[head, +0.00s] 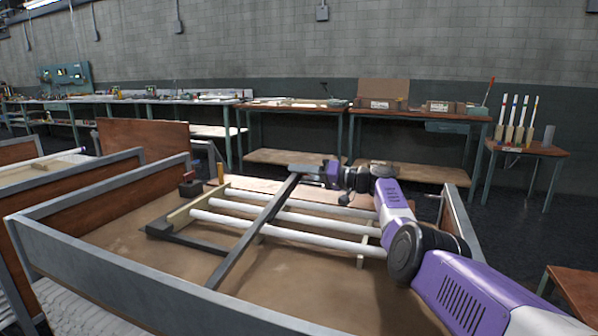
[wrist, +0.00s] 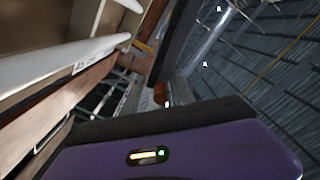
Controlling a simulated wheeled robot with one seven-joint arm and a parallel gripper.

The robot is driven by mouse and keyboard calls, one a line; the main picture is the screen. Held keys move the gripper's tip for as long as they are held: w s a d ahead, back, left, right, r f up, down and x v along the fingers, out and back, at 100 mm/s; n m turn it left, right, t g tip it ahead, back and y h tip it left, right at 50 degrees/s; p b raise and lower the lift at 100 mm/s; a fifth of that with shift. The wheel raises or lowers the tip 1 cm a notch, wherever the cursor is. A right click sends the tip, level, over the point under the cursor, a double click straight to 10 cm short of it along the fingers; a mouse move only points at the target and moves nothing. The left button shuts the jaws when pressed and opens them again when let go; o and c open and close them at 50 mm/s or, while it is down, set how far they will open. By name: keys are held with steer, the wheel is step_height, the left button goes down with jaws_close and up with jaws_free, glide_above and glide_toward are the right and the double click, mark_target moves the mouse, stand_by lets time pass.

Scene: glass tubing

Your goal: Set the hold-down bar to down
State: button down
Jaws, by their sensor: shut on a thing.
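The hold-down bar (head: 255,233) is a long dark grey bar running slantwise across several white glass tubes (head: 290,236) in the large crate. Its near end is low at the front, and its far end is at my gripper (head: 312,172). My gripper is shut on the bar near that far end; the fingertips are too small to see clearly. In the wrist view a dark bar (wrist: 178,45) runs up from the gripper, with a white tube (wrist: 65,63) at the left. I cannot tell whether the bar touches the tubes.
The grey-edged crate wall (head: 120,272) stands in front. A wooden rail (head: 195,206) and a dark bracket (head: 185,238) lie left of the tubes. A dark block (head: 191,188) sits at the back left. Workbenches (head: 410,113) stand along the far wall.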

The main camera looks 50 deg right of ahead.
steer(key=shift+w+a+f+b, duration=0.1)
steer(key=shift+f+b, duration=0.1)
steer(key=shift+f, duration=0.3)
steer(key=shift+w+a+f+b, duration=0.1)
steer(key=shift+f+b, duration=0.05)
steer(key=shift+f, duration=0.35)
steer(key=c, duration=1.4)
jaws_free()
steer(key=shift+s+r, duration=0.1)
steer(key=shift+r, duration=0.05)
steer(key=shift+d, duration=0.15)
steer(key=shift+s+d+r+p, duration=0.15)
steer(key=shift+s+d+p, duration=0.05)
steer(key=shift+s+p, duration=0.25)
steer(key=p+v, duration=0.3)
steer(key=v, duration=0.2)
steer(key=shift+s+d+p, duration=0.1)
steer(key=shift+s+p, duration=0.2)
steer(key=shift+p, duration=0.05)
steer(key=shift+s+d, duration=0.15)
steer(key=shift+s, duration=0.45)
